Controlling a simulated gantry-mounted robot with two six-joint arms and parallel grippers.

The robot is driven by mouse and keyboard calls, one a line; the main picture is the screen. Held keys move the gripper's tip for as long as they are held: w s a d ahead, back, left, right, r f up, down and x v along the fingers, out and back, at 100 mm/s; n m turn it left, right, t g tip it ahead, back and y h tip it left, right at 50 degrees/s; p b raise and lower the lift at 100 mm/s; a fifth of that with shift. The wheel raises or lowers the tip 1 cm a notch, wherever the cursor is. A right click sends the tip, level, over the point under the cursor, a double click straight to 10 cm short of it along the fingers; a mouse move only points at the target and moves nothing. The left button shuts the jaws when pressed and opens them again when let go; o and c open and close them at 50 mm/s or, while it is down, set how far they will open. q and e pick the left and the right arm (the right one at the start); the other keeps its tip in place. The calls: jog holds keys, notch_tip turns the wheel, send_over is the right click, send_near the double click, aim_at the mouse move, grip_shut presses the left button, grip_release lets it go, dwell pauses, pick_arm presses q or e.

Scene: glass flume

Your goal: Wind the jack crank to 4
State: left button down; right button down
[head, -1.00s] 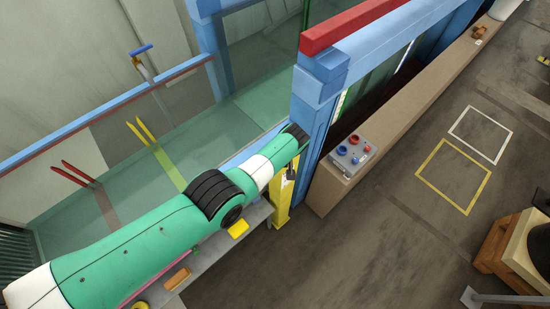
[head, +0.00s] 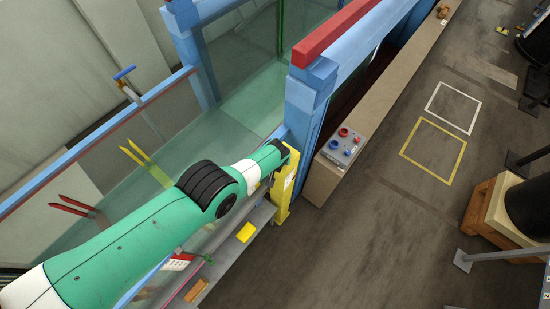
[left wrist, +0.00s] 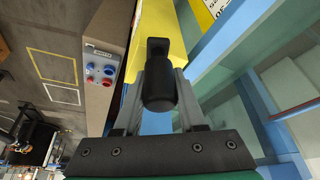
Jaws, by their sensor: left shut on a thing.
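The yellow jack (head: 283,198) stands at the foot of the blue flume post in the head view. It also shows at the top of the left wrist view (left wrist: 160,22). The black crank handle (left wrist: 158,92) is between the two grey fingers of my left gripper (left wrist: 160,80), which is shut on it. In the head view my left arm reaches to the jack from the left, and its end hides the crank and the fingers. My right gripper is in neither view.
A control box (head: 343,147) with red and blue knobs sits on the beige ledge right of the blue post (head: 305,105).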

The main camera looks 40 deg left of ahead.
pick_arm(q)
jog(key=shift+r, duration=0.1)
jog(key=c, duration=0.5)
grip_release()
